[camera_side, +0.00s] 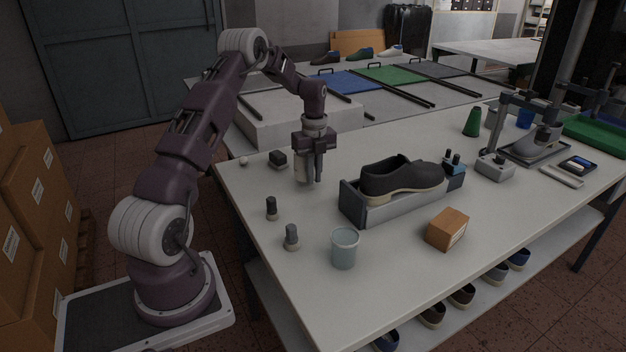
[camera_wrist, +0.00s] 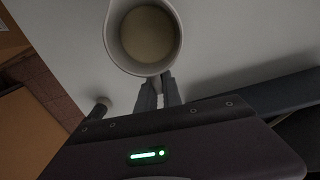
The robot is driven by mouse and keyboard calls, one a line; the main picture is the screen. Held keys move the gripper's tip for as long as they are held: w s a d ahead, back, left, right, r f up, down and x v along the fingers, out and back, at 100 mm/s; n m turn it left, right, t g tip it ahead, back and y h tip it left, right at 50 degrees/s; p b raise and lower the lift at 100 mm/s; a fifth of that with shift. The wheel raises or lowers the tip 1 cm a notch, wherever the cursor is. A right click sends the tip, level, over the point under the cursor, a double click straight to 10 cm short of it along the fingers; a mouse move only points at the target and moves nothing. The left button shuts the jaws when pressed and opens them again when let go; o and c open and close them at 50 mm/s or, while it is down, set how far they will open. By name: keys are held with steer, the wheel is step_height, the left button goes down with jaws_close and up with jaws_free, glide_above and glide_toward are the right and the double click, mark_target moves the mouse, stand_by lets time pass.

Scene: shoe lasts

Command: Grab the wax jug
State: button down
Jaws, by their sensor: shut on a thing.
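The wax jug (camera_wrist: 146,38) is a pale round vessel with cream-coloured wax inside, seen from above at the top of the wrist view. My gripper (camera_wrist: 160,88) is shut on the near side of the jug; whether it grips a handle or the wall is hard to see. In the side view the pale jug (camera_side: 301,169) stands upright, partly hidden by my gripper (camera_side: 317,178), whose fingers point down. I cannot tell whether the jug's base touches the table.
On the white table (camera_side: 300,330), a dark shoe (camera_side: 402,178) sits on a grey stand right of the jug. A pale blue cup (camera_side: 344,250), an orange-brown box (camera_side: 447,229) and small dark-topped items (camera_side: 271,208) stand nearer. A dark block (camera_side: 278,159) is left of the jug.

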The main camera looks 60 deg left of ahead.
steer(key=shift+r, duration=3.85)
